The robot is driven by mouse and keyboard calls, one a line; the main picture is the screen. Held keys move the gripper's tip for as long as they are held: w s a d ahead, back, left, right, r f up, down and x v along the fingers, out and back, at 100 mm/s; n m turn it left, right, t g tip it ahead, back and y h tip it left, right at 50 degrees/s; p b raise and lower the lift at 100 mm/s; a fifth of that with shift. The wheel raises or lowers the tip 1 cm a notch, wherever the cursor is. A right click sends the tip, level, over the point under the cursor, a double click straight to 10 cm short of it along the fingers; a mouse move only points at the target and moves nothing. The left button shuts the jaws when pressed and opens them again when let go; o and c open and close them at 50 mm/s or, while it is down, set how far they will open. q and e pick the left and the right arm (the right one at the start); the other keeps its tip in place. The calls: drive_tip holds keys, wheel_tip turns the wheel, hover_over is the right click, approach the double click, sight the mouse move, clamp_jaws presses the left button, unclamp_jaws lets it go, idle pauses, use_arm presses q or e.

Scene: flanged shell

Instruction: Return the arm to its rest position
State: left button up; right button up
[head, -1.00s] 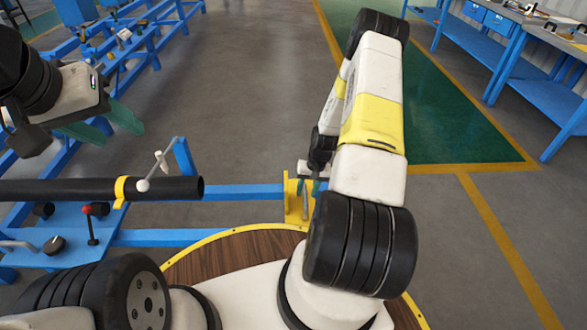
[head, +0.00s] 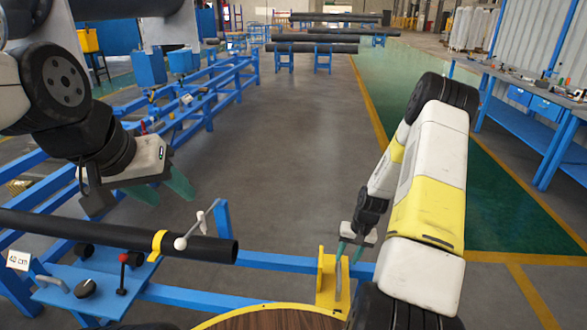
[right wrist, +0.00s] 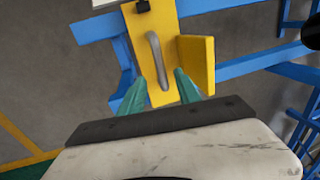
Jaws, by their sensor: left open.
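My left gripper (head: 167,190) is open and empty, its green fingers above and behind the black pipe (head: 110,232). My right gripper (head: 349,250) hangs over the yellow bracket (head: 327,288) at the end of the blue frame. In the right wrist view its two green fingers (right wrist: 157,92) are apart. The lower end of a grey bar handle (right wrist: 156,55) on the yellow bracket (right wrist: 168,22) shows between them. I cannot tell whether the fingers touch the handle or are above it. My right arm reaches forward across the right of the head view.
A blue panel (head: 85,292) with a red-knobbed lever and a black knob stands front left. A blue rail (head: 275,262) runs between the pipe and the bracket. A blue workbench (head: 530,110) stands at the right. The grey floor (head: 300,140) in the middle is clear.

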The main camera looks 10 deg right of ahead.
drive_tip(key=s+a+r+n+t+h, duration=0.1)
drive_tip(key=a+r, duration=0.2)
drive_tip(key=r, duration=1.1)
drive_tip(key=a+r+n+t, duration=0.1)
drive_tip(key=a+r, duration=0.1)
drive_tip(key=r, duration=1.2)
drive_tip(key=s+a+r+t, duration=0.1)
drive_tip(key=s+a+r, duration=0.2)
drive_tip(key=s+r, duration=0.2)
drive_tip(key=s+a+r+n+t, duration=0.1)
drive_tip(key=s+a+r, duration=0.2)
drive_tip(key=s+r, duration=0.3)
drive_tip(key=s+a+r+t+y, duration=0.1)
drive_tip(key=s+a+r, duration=0.2)
drive_tip(key=s+r, duration=0.2)
drive_tip(key=s, duration=0.3)
drive_tip(key=shift+r+n+t, duration=0.3)
drive_tip(key=shift+n, duration=0.1)
drive_tip(key=shift+d, duration=0.1)
